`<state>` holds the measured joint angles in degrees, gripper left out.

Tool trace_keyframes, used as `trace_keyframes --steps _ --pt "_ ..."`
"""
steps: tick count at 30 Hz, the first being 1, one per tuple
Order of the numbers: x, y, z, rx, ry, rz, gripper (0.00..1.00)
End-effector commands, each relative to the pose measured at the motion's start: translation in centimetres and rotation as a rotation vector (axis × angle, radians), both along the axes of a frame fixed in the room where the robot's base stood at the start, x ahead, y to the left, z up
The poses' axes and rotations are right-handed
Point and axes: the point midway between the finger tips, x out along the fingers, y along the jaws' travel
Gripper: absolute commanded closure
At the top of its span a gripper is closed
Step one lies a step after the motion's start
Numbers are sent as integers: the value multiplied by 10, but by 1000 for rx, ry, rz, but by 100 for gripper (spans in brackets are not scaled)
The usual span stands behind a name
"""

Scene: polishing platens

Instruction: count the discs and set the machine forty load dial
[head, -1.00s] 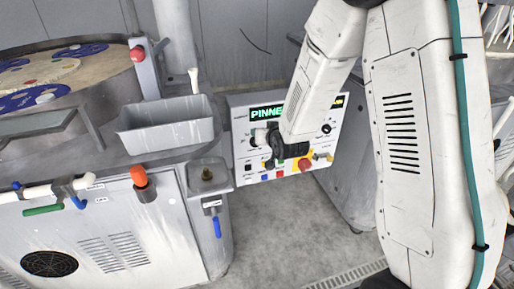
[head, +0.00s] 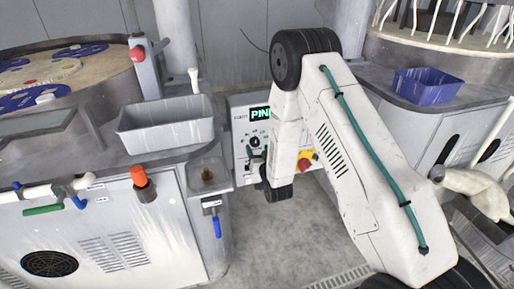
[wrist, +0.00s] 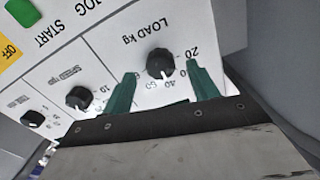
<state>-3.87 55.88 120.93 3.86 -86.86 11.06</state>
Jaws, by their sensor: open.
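The load dial (wrist: 160,64) is a black knob marked LOAD kg, upside down in the wrist view. Its light mark points down, seemingly between the 40 and 60 labels. My gripper (wrist: 163,90) is open, its green fingers at the panel on either side below the knob, with nothing between them. Whether they touch the panel I cannot tell. In the head view my arm covers part of the control panel (head: 240,125) and its green display (head: 261,113). Blue discs (head: 35,99) lie on the pale round platen (head: 62,72) at the left, cut by the frame edge.
The speed knob (wrist: 79,98) sits beside the load dial, and a green start button (wrist: 22,12) is farther off. A grey bin (head: 168,125) stands left of the panel. A blue bin (head: 427,86) is on the right machine. Grey floor (head: 255,245) is open below.

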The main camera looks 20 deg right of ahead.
Motion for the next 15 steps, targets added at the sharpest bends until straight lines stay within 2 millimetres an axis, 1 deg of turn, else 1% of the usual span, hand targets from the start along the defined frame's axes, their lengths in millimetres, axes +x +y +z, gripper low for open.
trace_keyframes --steps 1,3,6,14,15 --pt "7 0 0 0 -2 0 41" --pt "14 0 0 0 -1 0 41" --pt "20 0 0 0 0 0 41" --pt "22 0 0 0 1 0 41" --pt "22 0 0 0 1 0 46"
